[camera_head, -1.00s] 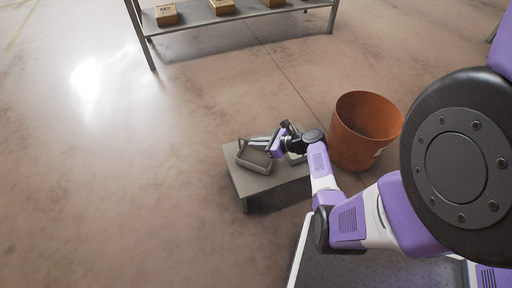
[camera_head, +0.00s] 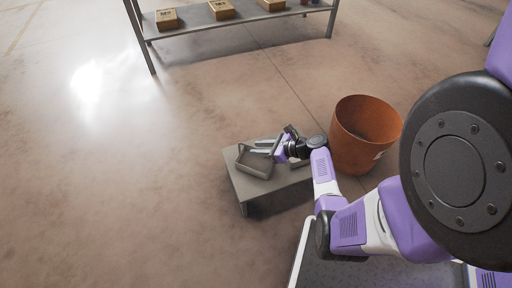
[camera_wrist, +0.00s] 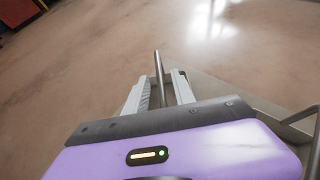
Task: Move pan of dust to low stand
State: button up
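A grey, shallow pan (camera_head: 255,164) with a raised rim shows at the left part of the low grey stand (camera_head: 243,189), slightly tilted in the picture. I cannot make out dust in it. My gripper (camera_head: 265,147) is at its upper right, pointing left, with pale fingers over or beside the pan. In the wrist view my gripper (camera_wrist: 161,90) has a thin metal rod (camera_wrist: 158,65) between its two fingers. The rod looks like a handle. Whether the fingers press on it is unclear. My arm hides the right part of the stand.
An orange-brown bin (camera_head: 365,130) stands right of the stand, close to my arm. A grey shelf (camera_head: 190,28) with several cardboard boxes is at the back. A metal rim or bar (camera_wrist: 297,117) shows at the right in the wrist view. The floor at left is clear.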

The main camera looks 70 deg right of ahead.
jog(key=d+p+v, duration=0.1)
jog(key=p+v, duration=0.3)
jog(key=v, duration=0.6)
jog(key=s+a+f+n+g, duration=0.1)
jog(key=a+f+n+g, duration=0.45)
jog(key=a, duration=0.75)
jog(key=s+a+r+n+h, duration=0.1)
jog(key=s+a+n+h, duration=0.15)
jog(key=a+n, duration=0.7)
jog(key=s+a+r+n+t+y, duration=0.1)
jog(key=a+r+n, duration=0.4)
jog(key=r, duration=0.5)
jog(key=s+a+r+n+t+y, duration=0.1)
jog(key=a+r+n+t, duration=0.3)
jog(key=r+n, duration=0.5)
jog(key=s+a+r+n+t+y, duration=0.1)
jog(key=a+r+n+t, duration=0.2)
jog(key=a+r+n, duration=0.4)
notch_tip(320, 180, up, 5)
jog(key=shift+s+a+r+n, duration=0.2)
jog(key=shift+a+n, duration=0.1)
jog(key=shift+n, duration=0.1)
jog(key=shift+y, duration=0.25)
notch_tip(320, 180, up, 25)
jog(key=p, duration=2.5)
